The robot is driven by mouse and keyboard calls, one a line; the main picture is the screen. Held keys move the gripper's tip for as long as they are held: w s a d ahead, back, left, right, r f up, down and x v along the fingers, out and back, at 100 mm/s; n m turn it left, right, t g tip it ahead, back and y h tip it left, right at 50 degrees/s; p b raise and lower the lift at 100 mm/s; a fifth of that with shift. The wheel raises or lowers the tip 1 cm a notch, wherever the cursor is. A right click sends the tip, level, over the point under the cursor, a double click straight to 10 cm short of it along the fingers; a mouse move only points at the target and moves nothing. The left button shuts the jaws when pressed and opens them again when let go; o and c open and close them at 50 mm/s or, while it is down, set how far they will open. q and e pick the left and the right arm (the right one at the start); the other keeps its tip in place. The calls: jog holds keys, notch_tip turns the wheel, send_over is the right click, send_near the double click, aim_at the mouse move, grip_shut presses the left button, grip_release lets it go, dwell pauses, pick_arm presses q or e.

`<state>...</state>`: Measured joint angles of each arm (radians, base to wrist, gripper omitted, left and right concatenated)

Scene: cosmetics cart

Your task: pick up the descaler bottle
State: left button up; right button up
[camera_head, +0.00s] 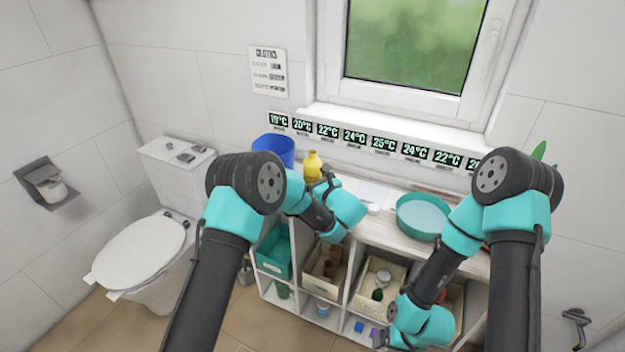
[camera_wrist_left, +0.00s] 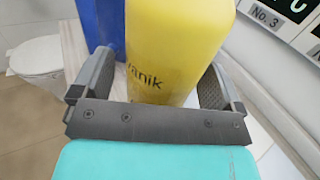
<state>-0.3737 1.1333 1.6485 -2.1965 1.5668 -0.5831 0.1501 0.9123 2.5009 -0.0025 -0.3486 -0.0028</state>
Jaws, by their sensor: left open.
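A yellow bottle (camera_head: 312,165), which I take for the descaler bottle, stands at the back left of the cart top, beside a blue bucket. My left gripper (camera_head: 319,183) is right in front of it. In the left wrist view the bottle (camera_wrist_left: 172,45) fills the space between the two spread fingers of the gripper (camera_wrist_left: 155,82), and part of its printed lettering shows. I cannot tell whether a finger touches it. The bottle's lower part is hidden by the gripper. My right gripper (camera_head: 381,338) hangs low in front of the shelves; its fingers are too small to read.
The blue bucket (camera_head: 274,150) stands close left of the bottle; its blue side (camera_wrist_left: 100,25) shows in the left wrist view. A teal basin (camera_head: 423,217) sits farther right on the cart top. Shelves with bins lie below. A toilet (camera_head: 140,250) stands left.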

aim_at(318, 174)
pick_arm(q)
jog(key=shift+w, duration=0.15)
dwell(0.3)
jog(key=c, duration=1.2)
jog(key=shift+r, duration=0.15)
jog(key=shift+c, duration=0.2)
jog(key=shift+r, duration=1.5)
jog(key=shift+s+r, duration=0.25)
jog(key=s+r, duration=0.1)
jog(key=s, duration=1.4)
jog(key=shift+s+r, duration=0.15)
jog(key=shift+s, duration=0.1)
